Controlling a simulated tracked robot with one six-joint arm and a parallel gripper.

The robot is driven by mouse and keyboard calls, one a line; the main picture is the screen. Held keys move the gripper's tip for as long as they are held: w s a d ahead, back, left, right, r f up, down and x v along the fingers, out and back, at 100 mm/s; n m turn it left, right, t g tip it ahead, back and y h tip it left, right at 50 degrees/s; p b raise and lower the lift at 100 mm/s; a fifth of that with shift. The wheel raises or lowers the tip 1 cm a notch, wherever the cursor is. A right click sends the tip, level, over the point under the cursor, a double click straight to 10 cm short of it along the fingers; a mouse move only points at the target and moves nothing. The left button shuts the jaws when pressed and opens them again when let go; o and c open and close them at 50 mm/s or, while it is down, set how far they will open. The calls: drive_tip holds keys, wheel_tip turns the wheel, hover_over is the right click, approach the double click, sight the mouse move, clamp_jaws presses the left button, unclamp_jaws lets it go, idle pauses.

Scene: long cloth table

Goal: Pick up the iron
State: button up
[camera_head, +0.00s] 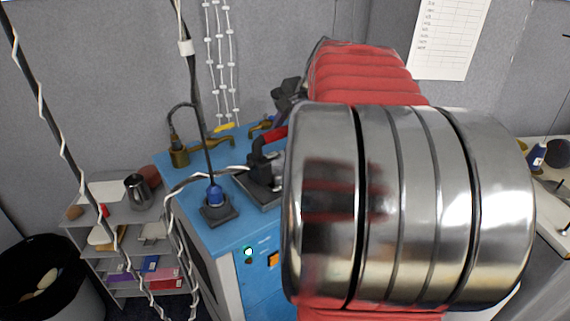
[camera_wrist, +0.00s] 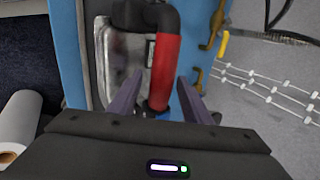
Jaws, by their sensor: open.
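The iron (camera_head: 262,170) is dark with a red handle and sits on a metal plate on top of the blue cabinet. In the wrist view its red handle (camera_wrist: 165,62) runs up from between the fingers to a black curved part. My gripper (camera_wrist: 160,78) is open, with one finger on each side of the red handle. I cannot tell whether either finger touches it. In the head view a large steel cylinder and red ribbed sleeve cover the iron's right side.
A black stand with a blue collar (camera_head: 215,200) is left of the iron on the blue cabinet (camera_head: 222,238). Brass fittings (camera_head: 180,152) stand behind. A cluttered shelf (camera_head: 110,212) and black bin (camera_head: 45,280) are at left. White beaded strands (camera_wrist: 270,85) hang by the wall.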

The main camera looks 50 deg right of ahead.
drive_tip(key=shift+x, duration=1.4)
drive_tip(key=shift+c, duration=0.4)
clamp_jaws()
drive_tip(key=shift+r, duration=0.2)
